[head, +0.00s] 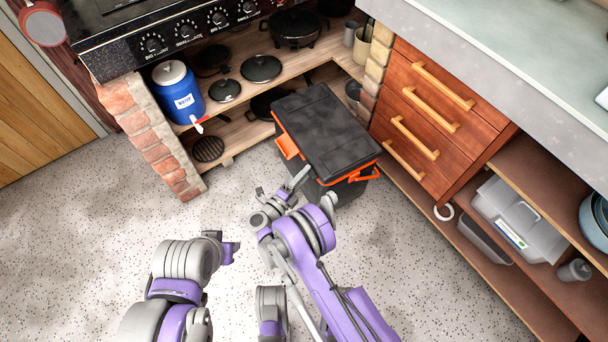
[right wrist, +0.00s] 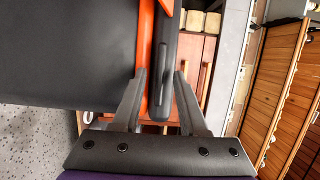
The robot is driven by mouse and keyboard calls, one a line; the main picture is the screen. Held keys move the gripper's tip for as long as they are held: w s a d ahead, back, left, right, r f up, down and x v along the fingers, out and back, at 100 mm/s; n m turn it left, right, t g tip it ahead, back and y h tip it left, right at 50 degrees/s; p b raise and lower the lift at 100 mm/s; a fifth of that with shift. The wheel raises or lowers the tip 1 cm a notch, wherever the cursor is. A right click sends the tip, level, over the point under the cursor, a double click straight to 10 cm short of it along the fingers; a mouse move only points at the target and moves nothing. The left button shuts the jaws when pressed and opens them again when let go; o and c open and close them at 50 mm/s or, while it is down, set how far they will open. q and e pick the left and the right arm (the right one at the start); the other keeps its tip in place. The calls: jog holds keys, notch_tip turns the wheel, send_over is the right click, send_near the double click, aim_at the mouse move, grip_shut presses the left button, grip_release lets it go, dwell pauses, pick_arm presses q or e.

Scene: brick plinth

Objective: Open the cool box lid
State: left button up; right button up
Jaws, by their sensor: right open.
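The cool box (head: 350,186) is black with orange trim and stands on the floor in front of the low shelves. Its dark lid (head: 325,130) lies flat and shut on top. An orange latch (head: 287,146) is on its left side and an orange handle (head: 362,174) on the near side. My right gripper (head: 282,187) is open at the box's near left corner. In the right wrist view its fingers (right wrist: 160,78) stand on either side of the dark lid edge (right wrist: 163,60), with no clear grip on it. My left gripper (head: 231,249) is low over the floor; its fingers are unclear.
A brick pillar (head: 150,135) and a blue water jug (head: 178,92) are left of the box. Shelves with pans are behind it. Wooden drawers (head: 435,110) stand close on its right. The speckled floor (head: 90,210) to the left is clear.

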grip_shut()
dwell(1.4)
